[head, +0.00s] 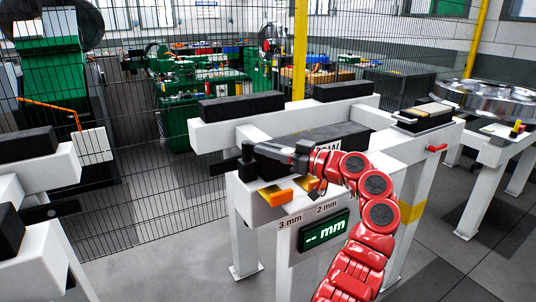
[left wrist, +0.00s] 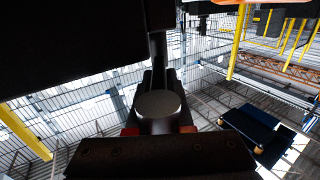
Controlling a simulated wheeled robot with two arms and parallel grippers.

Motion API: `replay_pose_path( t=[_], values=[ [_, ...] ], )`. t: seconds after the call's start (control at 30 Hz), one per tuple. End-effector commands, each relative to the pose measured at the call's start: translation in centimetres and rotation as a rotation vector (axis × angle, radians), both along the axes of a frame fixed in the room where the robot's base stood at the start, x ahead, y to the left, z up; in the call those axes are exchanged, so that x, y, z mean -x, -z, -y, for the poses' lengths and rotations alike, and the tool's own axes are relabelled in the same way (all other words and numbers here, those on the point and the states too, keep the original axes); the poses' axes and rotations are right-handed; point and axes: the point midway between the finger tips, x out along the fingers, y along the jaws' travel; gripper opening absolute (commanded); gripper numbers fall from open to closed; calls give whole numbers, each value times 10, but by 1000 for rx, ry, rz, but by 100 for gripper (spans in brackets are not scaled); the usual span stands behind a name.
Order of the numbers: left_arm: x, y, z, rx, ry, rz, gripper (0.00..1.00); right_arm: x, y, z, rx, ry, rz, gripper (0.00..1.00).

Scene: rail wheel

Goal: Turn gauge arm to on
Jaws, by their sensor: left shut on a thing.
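The gauge stand (head: 285,212) is a white bench with a green display (head: 324,231) reading "-- mm" and labels "3 mm" and "2 mm". A black upright handle (head: 247,151), which looks like the gauge arm, stands at the stand's left end. My left gripper (head: 258,156) reaches it from the right and is shut on it. In the left wrist view, a dark round-ended piece (left wrist: 158,104) with a rod shows close up at my left gripper (left wrist: 158,128); the contact is too dark to make out. My right gripper is not in view.
Black pads (head: 241,106) top the white beam behind. A wire fence (head: 150,185) stands to the left and behind. A shiny metal wheel (head: 487,100) lies at the right. Open floor (head: 465,270) shows at lower right.

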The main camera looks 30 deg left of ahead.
Motion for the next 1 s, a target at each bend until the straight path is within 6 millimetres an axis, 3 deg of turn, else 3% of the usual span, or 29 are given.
replay_pose_path(
  t=[0.57,0.6,0.73,1.0],
  values=[
    [0,0,0,0,-26,-1,0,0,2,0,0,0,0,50],
    [0,0,0,0,-26,-1,24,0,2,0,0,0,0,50],
    [0,0,0,0,-25,-1,47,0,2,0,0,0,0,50],
    [0,0,0,0,-25,0,50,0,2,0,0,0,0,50]
  ],
)
